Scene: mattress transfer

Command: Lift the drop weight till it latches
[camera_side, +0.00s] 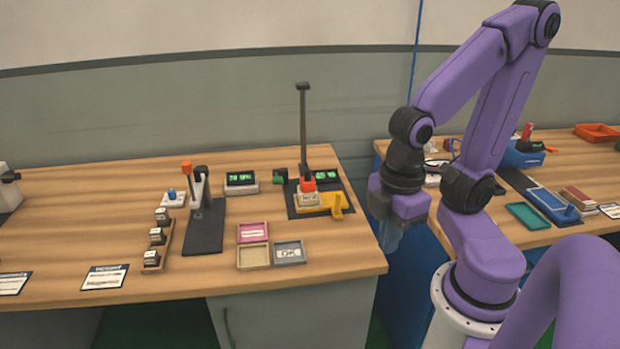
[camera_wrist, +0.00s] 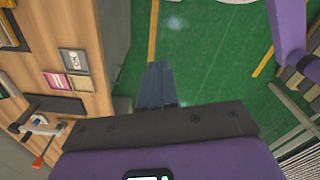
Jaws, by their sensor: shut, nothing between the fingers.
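In the side view, a drop-weight stand with a tall dark post (camera_side: 303,115) rises from a black base plate at the right part of the left table. A red-orange drop weight (camera_side: 307,184) sits low on the post, just above a pale block (camera_side: 306,199). A yellow part (camera_side: 334,204) lies beside it on the base. My gripper (camera_side: 388,240) hangs over the gap between the two tables, to the right of the stand and apart from it. In the wrist view my gripper's fingers (camera_wrist: 157,84) are together and empty above the green floor.
A lever press (camera_side: 202,205) with a red knob stands left of the stand. The right table holds a teal tray (camera_side: 527,216) and a red bin (camera_side: 597,132).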

